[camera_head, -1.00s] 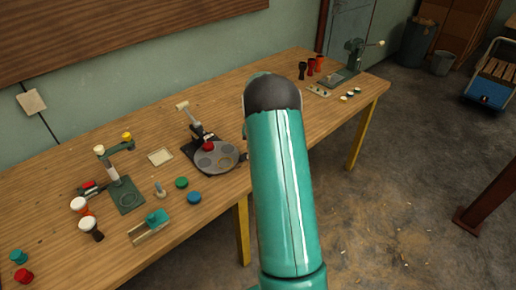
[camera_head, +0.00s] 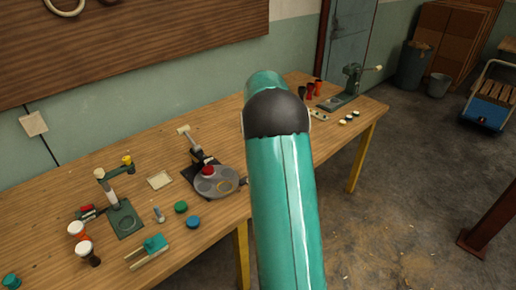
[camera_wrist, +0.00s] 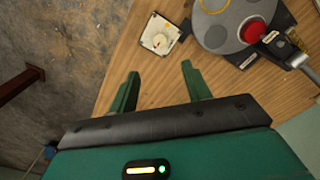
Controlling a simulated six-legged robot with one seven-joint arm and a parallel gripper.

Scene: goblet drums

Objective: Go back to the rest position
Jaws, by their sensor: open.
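My gripper (camera_wrist: 160,90) shows in the wrist view with two green fingers apart and nothing between them. It is above the edge of the wooden workbench (camera_wrist: 135,60), with the floor to the left. In the head view my teal arm reaches up across the middle and hides part of the bench; my gripper is not visible there. The goblet drums show in the head view: white-topped ones (camera_head: 85,249) at the front left, and dark and red ones (camera_head: 310,90) at the far end.
A round grey turntable (camera_head: 218,182) with a red knob (camera_head: 208,170) stands mid-bench. A green press stand (camera_head: 125,219), a teal-blocked fixture (camera_head: 150,252) and coloured discs (camera_head: 193,222) are to its left. A vise-like tool (camera_head: 352,80) is at the far end. Floor right of the bench (camera_head: 400,200) is open.

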